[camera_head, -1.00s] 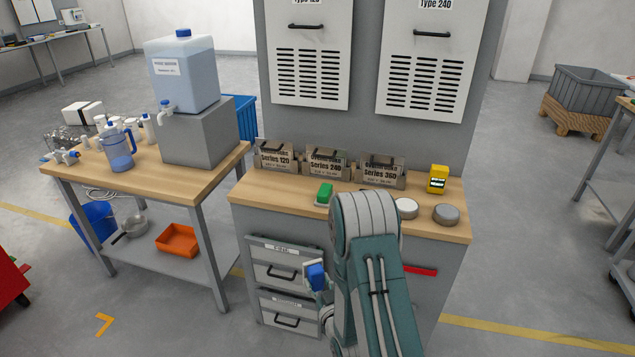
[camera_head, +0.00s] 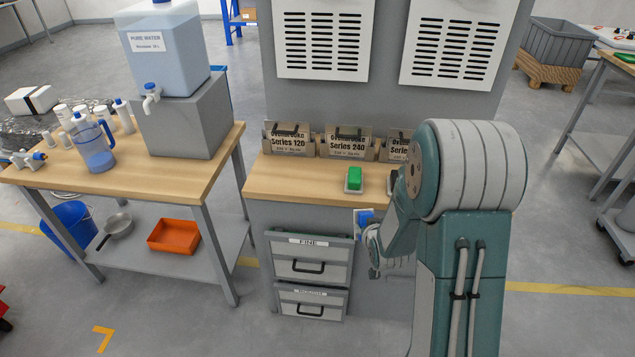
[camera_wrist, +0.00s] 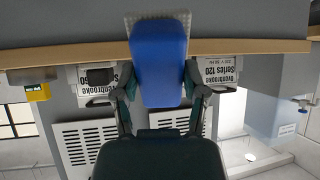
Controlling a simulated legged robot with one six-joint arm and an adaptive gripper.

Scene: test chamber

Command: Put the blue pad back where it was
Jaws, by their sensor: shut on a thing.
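The blue pad (camera_head: 366,217) has a pale backing and is held in my gripper (camera_head: 371,235), in front of the workbench and near the height of its front edge. In the wrist view the blue pad (camera_wrist: 158,62) fills the middle, with a finger of my gripper (camera_wrist: 157,85) on each side of it. A green pad (camera_head: 354,179) with a pale base sits on the workbench top (camera_head: 290,182), behind and a little left of the blue pad. My arm hides the right part of the bench top.
Boxes labelled Series 120 (camera_head: 290,139) and Series 240 (camera_head: 347,143) stand at the back of the bench, with a third partly hidden. Two drawers (camera_head: 310,264) are below the top. A side table (camera_head: 207,147) on the left holds a water container (camera_head: 165,50) and a jug (camera_head: 97,150).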

